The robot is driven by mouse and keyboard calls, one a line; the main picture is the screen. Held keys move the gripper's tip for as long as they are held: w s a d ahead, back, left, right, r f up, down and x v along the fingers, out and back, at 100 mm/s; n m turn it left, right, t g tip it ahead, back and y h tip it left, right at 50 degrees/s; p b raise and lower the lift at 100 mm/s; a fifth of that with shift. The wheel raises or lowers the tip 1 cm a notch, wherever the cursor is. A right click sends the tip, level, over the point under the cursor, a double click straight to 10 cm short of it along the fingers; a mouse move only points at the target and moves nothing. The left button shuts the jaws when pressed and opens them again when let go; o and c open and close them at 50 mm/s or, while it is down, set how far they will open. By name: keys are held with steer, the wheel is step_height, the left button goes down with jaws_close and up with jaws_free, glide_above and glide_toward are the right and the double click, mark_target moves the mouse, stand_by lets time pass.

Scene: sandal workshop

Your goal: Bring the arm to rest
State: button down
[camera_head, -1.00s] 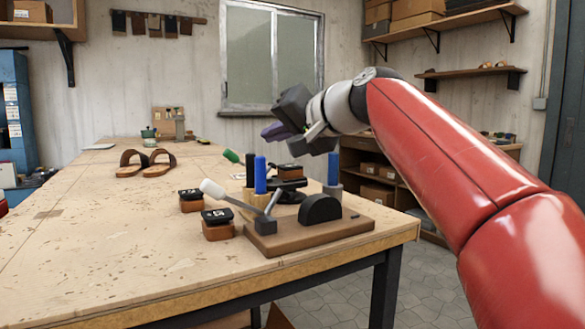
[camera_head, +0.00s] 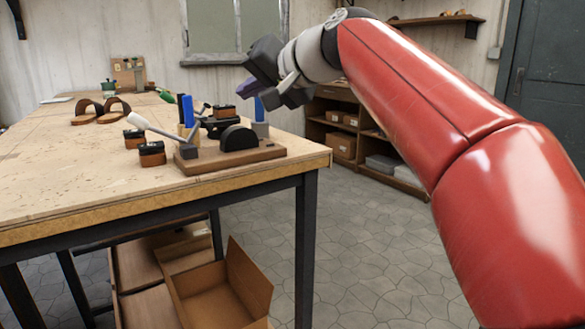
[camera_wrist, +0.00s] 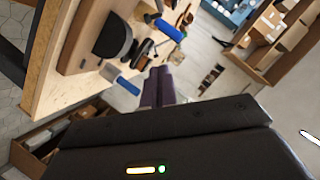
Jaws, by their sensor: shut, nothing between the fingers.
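My gripper (camera_head: 243,83) is raised at the end of my red arm, in front of the right end of the workbench in the head view. Its purple fingers are together and hold nothing. The wrist view shows the purple fingers (camera_wrist: 158,86) closed side by side, above the dark gripper body. Below and left of my gripper, the wooden tool board (camera_head: 232,158) stands on the bench with a black half-round block (camera_head: 238,138) and blue-handled tools. The same board shows tilted in the wrist view (camera_wrist: 78,36).
The workbench (camera_head: 60,185) holds a pair of brown sandals (camera_head: 100,111) and small dark-topped blocks (camera_head: 152,153). An open cardboard box (camera_head: 222,295) lies beneath it. A low shelf (camera_head: 345,125) with boxes stands behind my arm. The tiled floor right of the bench is clear.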

steer(key=s+d+f+g+h, duration=0.1)
steer(key=s+d+f+h, duration=0.2)
steer(key=s+d+f, duration=0.4)
steer(key=s+d+f+g+h, duration=0.1)
steer(key=s+d+f+h, duration=0.3)
steer(key=f, duration=1.4)
steer(key=s+d+f+g+h, duration=0.1)
steer(key=s+d+f+h, duration=0.2)
steer(key=s+d+f, duration=0.8)
steer(key=s+f, duration=0.1)
steer(key=s, duration=0.3)
steer(key=shift+d+f+m+g, duration=0.25)
steer(key=shift+d+m+g, duration=0.05)
steer(key=shift+g, duration=0.1)
